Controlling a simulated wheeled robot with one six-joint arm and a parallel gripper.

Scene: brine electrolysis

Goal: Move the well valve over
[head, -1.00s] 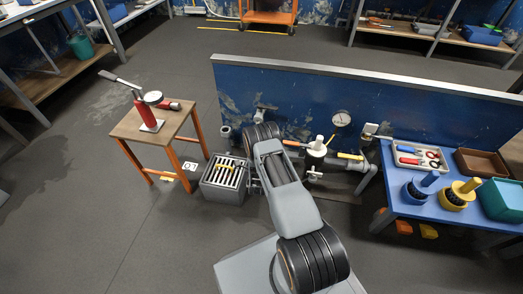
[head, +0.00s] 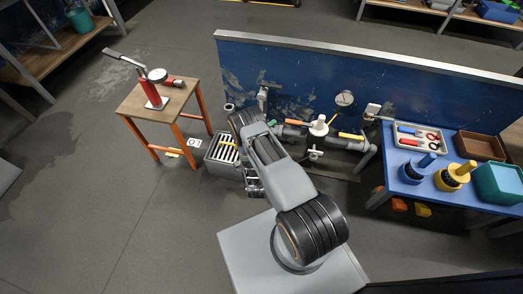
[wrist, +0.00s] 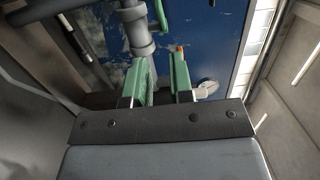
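Along the foot of the blue wall runs a grey pipe assembly with a white-capped valve body (head: 319,127), an orange handle (head: 297,122) to its left and a yellow handle (head: 351,136) to its right. I cannot tell which of these is the well valve. My gripper (wrist: 160,78) has two green fingers, apart with nothing between them. A grey vertical pipe (wrist: 136,28) stands just beyond the left finger. A small orange tip (wrist: 180,47) shows beyond the right finger. In the head view my arm partly hides the left end of the pipework.
A slotted grey box (head: 222,155) sits on the floor left of my arm. A wooden-topped stand (head: 140,105) with a red press is further left. A blue table (head: 395,160) with a tool tray (head: 418,137) is at the right. A round gauge (head: 344,98) is above the pipes.

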